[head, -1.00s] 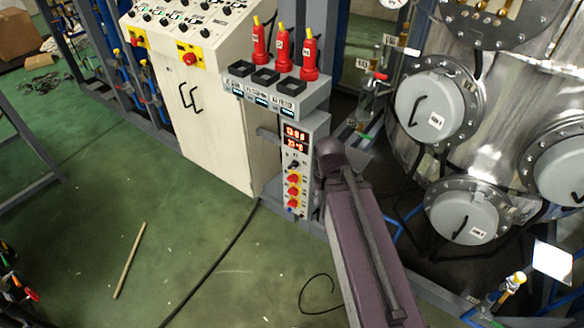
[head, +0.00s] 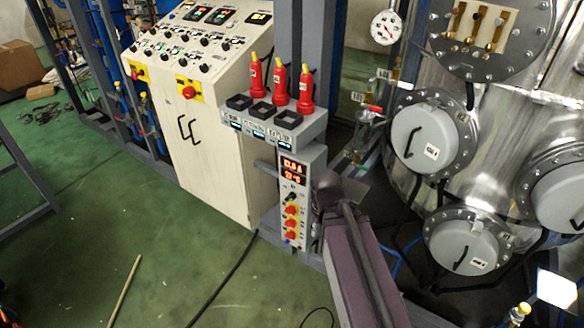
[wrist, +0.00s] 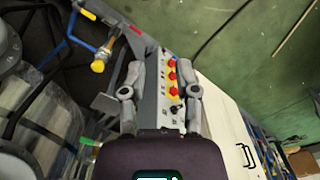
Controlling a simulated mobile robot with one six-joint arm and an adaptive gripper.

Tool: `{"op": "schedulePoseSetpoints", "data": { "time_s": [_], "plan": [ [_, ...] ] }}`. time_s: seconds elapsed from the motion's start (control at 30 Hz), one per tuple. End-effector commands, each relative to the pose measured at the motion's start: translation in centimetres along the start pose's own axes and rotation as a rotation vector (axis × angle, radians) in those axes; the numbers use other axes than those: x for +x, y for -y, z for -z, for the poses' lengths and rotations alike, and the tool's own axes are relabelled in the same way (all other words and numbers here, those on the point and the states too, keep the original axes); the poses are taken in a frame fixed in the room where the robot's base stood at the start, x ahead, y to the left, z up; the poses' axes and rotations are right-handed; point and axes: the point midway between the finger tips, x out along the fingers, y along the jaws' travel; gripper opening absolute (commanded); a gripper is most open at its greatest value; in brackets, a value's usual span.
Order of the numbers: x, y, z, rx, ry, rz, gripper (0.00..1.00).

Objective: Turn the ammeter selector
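The ammeter panel (head: 284,238) is a narrow grey box with red lit digits at its top. Its selector, a small black knob (head: 292,197), sits below the digits and above several red knobs on yellow plates (head: 291,223). In the wrist view the panel (wrist: 152,60) lies between my fingers, with the black selector (wrist: 174,109) nearer the palm and the red knobs (wrist: 172,75) further out. My gripper (wrist: 164,74) is open and empty, its fingers on either side of the panel face. I cannot tell how far off it is. My arm hides the gripper in the head view.
Red-bodied devices with yellow tips (head: 280,86) stand on a grey shelf (head: 318,128) above the panel. A cream control cabinet (head: 215,165) is to the left. A metal vessel with round covers (head: 432,138) is to the right. Green floor (head: 80,235) lies open in front.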

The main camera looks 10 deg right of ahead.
Motion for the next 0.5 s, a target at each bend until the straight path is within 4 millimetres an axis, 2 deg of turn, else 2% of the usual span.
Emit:
{"op": "schedulePoseSetpoints", "data": {
  "time_s": [0.1, 0.13, 0.3, 0.33, 0.5],
  "plan": [
    [0.0, 0.0, 0.0, 0.0, 0.0, 0.0, 0.4],
    [0.0, 0.0, 0.0, 0.0, 0.0, 0.0, 0.43],
    [0.4, 0.0, 0.2, 0.002, -0.002, -0.008, 0.94],
    [0.5, 0.0, 0.2, 0.003, -0.004, -0.013, 1.0],
    [2.2, -0.2, 1.1, 0.016, -0.019, -0.068, 1.0]
  ]
}}
